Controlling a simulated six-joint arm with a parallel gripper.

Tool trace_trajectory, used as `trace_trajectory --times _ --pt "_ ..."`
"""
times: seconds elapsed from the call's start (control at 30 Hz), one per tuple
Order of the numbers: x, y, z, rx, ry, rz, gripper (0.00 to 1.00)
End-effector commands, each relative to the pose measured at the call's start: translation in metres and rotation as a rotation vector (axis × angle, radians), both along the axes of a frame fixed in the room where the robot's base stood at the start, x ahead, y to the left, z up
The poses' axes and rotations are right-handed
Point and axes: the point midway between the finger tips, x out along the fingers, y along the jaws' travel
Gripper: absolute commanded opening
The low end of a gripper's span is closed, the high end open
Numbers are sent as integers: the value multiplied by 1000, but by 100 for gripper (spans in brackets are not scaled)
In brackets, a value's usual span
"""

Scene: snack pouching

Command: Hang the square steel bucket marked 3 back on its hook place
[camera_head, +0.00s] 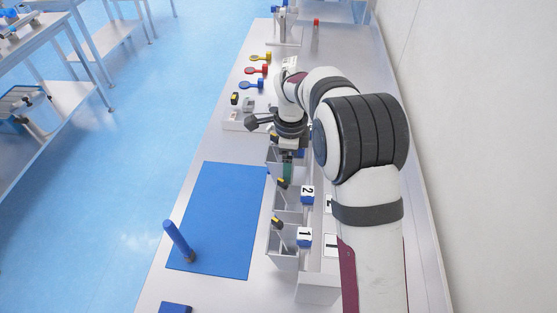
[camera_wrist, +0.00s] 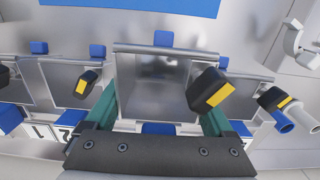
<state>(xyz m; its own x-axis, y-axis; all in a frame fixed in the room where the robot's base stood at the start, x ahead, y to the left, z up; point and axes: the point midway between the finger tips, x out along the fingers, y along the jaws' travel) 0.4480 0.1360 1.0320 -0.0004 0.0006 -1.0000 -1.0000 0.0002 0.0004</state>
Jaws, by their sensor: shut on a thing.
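My gripper (camera_head: 288,170) has green fingers and points down at the third steel bucket in the row. In the wrist view the fingers (camera_wrist: 160,112) are on either side of this square steel bucket (camera_wrist: 150,72), shut on it. A blue tab (camera_wrist: 158,128) shows between them, and its number is hidden. A black handle with a yellow patch (camera_wrist: 208,92) sticks out of the bucket. In the head view the arm covers most of it. Buckets marked 2 (camera_head: 288,210) and 1 (camera_head: 283,256) stand in line nearer the camera. The hook place is hidden.
A pale tray (camera_head: 234,118) with small items and yellow, red and blue tools (camera_head: 257,70) lie farther back. A wall runs along the right.

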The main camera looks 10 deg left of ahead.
Motion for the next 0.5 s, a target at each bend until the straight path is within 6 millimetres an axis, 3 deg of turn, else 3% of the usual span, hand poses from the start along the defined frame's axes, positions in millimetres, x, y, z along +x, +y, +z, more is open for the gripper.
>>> trace_trajectory --times 0.3,0.5 --pt "0 -30 -6 0 -1 -1 2" --pt "0 -30 -23 0 0 0 2"
